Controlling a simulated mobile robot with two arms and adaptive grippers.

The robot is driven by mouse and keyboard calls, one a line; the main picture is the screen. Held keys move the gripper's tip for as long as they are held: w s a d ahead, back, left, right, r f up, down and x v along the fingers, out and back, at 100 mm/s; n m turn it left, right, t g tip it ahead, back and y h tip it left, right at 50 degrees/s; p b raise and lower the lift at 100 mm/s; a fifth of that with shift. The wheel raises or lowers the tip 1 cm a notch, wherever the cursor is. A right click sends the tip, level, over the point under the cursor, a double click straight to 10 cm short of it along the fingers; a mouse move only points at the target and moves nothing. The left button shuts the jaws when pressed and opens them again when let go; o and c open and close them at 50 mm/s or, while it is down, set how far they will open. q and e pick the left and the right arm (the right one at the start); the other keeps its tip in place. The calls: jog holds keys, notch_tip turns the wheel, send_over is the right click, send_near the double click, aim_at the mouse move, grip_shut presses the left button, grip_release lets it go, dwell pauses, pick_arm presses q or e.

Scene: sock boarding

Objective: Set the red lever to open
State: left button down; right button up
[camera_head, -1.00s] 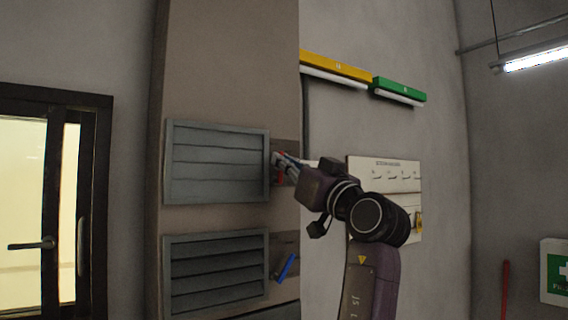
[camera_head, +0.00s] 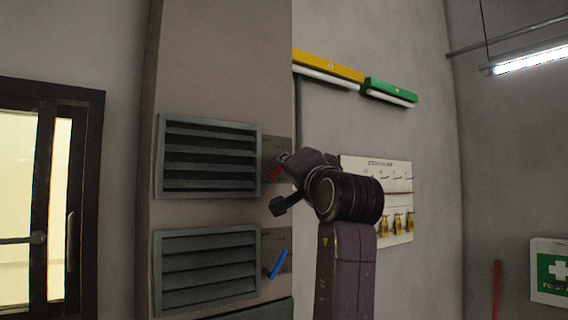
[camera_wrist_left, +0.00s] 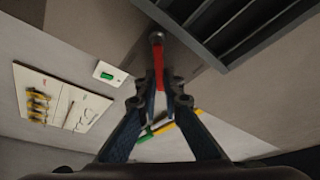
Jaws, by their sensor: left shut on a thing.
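The red lever (camera_head: 275,173) is on a dark plate at the right edge of the upper grey louvre (camera_head: 208,196) in the head view. It is tilted, and mostly hidden by my gripper. The upper louvre's slats are tilted with dark gaps between them. My left gripper (camera_head: 284,159) is at the lever. In the left wrist view, the red lever (camera_wrist_left: 158,62) runs from its pivot down between the fingers, and my left gripper (camera_wrist_left: 160,85) is shut on it. My right gripper is out of view.
A lower louvre (camera_head: 207,304) has a blue lever (camera_head: 278,263) beside it, tilted. A board with yellow padlocks (camera_head: 376,172) hangs to the right behind my arm. Yellow (camera_head: 330,66) and green (camera_head: 391,92) bars are on the wall above. A glazed door (camera_head: 88,200) stands at left.

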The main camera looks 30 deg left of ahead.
pick_arm(q)
jog(key=shift+w+d+f+m+h, duration=0.1)
jog(key=shift+f+m+h, duration=0.2)
jog(key=shift+m, duration=0.5)
jog(key=shift+w+a+f+m+h, duration=0.15)
jog(key=shift+m+h, duration=0.2)
jog(key=shift+m, duration=0.45)
jog(key=shift+w+d+f+m+h, duration=0.15)
jog(key=shift+m+h, duration=0.2)
jog(key=shift+m, duration=0.45)
jog(key=c, duration=2.4)
grip_release()
jog(key=shift+d, duration=0.15)
jog(key=v, duration=1.2)
jog(key=shift+f, duration=0.15)
